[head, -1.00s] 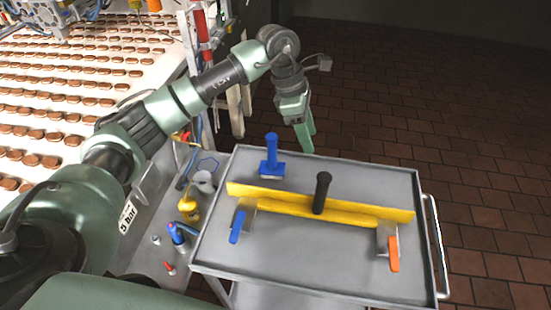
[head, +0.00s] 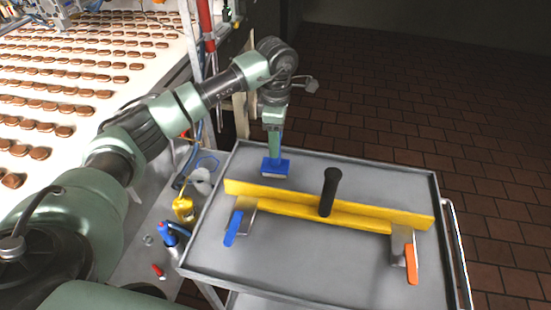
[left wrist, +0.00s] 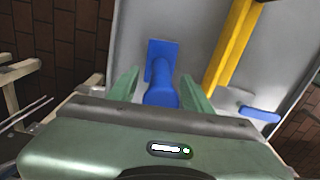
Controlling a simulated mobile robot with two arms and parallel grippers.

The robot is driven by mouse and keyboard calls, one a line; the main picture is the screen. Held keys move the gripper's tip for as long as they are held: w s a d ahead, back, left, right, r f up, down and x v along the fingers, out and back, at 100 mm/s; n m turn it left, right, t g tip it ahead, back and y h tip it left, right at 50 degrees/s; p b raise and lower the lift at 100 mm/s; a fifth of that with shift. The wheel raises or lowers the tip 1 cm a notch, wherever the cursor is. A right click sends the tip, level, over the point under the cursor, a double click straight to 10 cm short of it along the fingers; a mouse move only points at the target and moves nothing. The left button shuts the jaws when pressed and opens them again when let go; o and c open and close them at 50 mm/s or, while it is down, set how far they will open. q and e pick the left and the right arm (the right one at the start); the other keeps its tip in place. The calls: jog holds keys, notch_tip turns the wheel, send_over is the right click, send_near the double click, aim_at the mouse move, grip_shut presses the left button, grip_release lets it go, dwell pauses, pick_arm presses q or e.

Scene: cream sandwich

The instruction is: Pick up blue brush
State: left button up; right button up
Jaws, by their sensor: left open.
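The blue brush (head: 276,168) stands upright on its flat base near the far left edge of the grey cart tray (head: 345,270). My left gripper (head: 272,138) is over it, with the fingers down around its handle in the head view. In the left wrist view the brush (left wrist: 161,72) has its handle between the two green fingers of my left gripper (left wrist: 160,90). The fingers are open, with a gap on each side of the handle. My right gripper is in neither view.
A yellow bar tool with a black handle (head: 330,190) lies across the tray, close to the brush. A blue-handled scraper (head: 234,228) and an orange-handled scraper (head: 411,262) lie in front. A conveyor with chocolate pieces (head: 60,85) is at left.

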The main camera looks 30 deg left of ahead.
pick_arm(q)
notch_tip(320, 180, down, 2)
jog(key=shift+s+f+p, duration=0.15)
jog(key=shift+f+p, duration=0.05)
jog(key=shift+p, duration=0.1)
jog(key=shift+f, duration=0.5)
jog(key=shift+c, duration=0.3)
grip_shut()
jog(key=shift+r, duration=0.1)
